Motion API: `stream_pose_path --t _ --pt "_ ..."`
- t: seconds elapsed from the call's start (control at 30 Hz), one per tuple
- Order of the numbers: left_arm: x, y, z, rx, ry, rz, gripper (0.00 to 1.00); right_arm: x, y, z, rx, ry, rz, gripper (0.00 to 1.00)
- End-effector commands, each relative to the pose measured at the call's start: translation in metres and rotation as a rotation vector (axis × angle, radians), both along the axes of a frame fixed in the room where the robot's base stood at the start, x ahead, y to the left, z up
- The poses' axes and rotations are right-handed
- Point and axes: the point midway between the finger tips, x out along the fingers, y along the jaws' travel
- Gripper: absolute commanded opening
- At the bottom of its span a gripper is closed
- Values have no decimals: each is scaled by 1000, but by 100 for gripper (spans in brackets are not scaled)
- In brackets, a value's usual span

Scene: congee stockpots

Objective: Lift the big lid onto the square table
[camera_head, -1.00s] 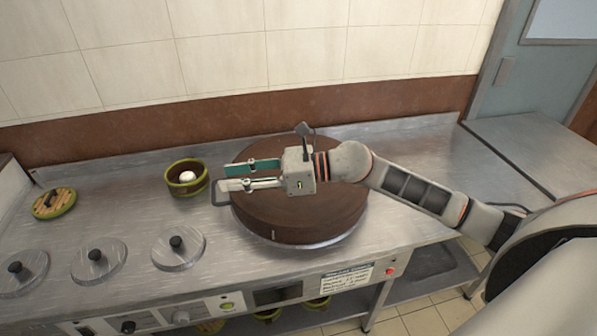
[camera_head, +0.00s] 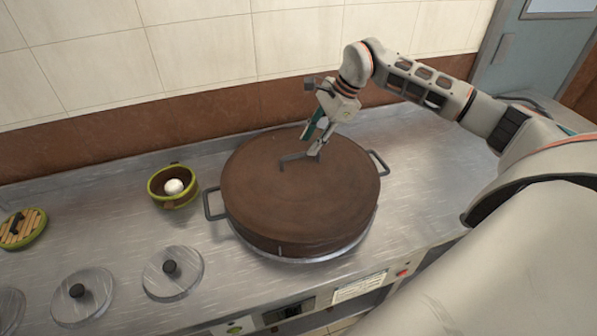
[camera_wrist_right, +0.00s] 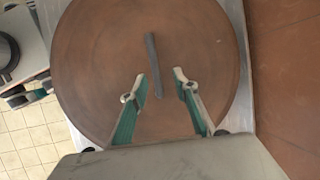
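The big lid (camera_head: 290,195) is a brown, round disc lying flat on the large pot in the middle of the counter. A dark bar handle (camera_head: 292,160) stands on its top. My right gripper (camera_head: 313,150) points down at the handle from above. In the right wrist view the handle (camera_wrist_right: 152,58) lies just ahead of the open, empty fingers (camera_wrist_right: 160,82); I cannot tell whether they touch it. A grey metal surface (camera_head: 548,108) at the far right, partly hidden by my right arm, may be the square table. My left gripper does not show in the head view.
The pot has side handles (camera_head: 212,204). A green-rimmed bowl with a white ball (camera_head: 174,186) stands to its left. A tiled wall (camera_head: 200,55) closes the back.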

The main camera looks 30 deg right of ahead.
Motion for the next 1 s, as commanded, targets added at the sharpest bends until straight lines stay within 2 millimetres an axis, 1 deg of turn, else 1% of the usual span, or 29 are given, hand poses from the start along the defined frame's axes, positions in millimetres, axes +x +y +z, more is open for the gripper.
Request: stream_pose_path --t 0.07,0.17,0.3,0.4,0.67,0.7,0.77,0.8,1.0 --pt "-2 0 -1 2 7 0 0 0 4 -7 2 1 1 30" --pt "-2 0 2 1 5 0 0 0 12 -19 3 4 2 30" --pt "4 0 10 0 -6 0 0 4 20 -37 4 3 0 30" --pt "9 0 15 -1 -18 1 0 6 23 -45 3 1 0 30" --pt "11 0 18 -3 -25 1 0 7 23 -49 2 0 0 30" --pt "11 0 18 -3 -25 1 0 7 23 -49 2 0 0 27" --pt "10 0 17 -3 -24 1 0 7 23 -49 2 0 0 11" --pt "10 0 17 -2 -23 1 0 7 23 -49 2 0 0 1" --pt "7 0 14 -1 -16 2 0 8 23 -46 3 -4 0 0"
